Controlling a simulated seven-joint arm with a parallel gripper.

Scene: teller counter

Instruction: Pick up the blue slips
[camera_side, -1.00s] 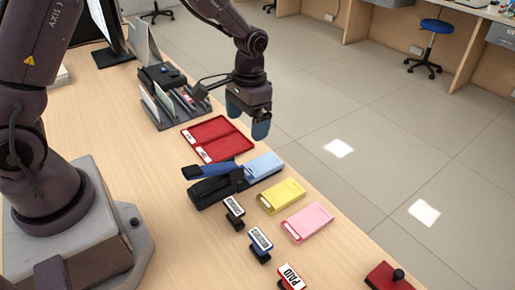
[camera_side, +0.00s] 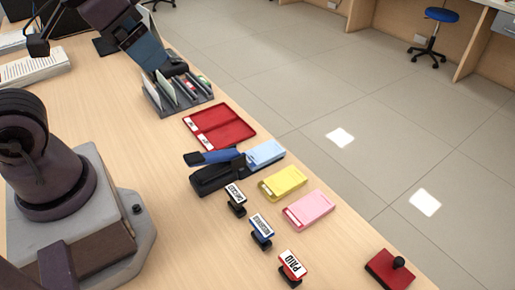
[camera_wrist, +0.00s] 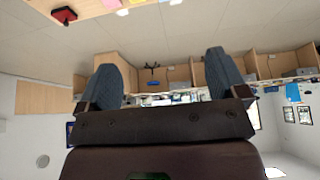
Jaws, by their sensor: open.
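The blue slips (camera_side: 265,153) are a light blue pad on the counter in the side view. The pad lies at the right end of a black and blue stapler (camera_side: 216,170), whose head is against or over its near edge; I cannot tell which. My gripper (camera_wrist: 165,76) is open in the wrist view, with two dark blue-grey fingers spread and nothing between them. In the side view it is raised at the upper left, far from the slips, and its fingertips are hard to make out.
A yellow pad (camera_side: 283,183) and a pink pad (camera_side: 309,210) lie nearer. Several stamps, including PAID (camera_side: 291,268), stand beside them. A red tray (camera_side: 220,127) and a grey organiser (camera_side: 178,97) are behind. A red stamp block (camera_side: 389,270) is near the front edge.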

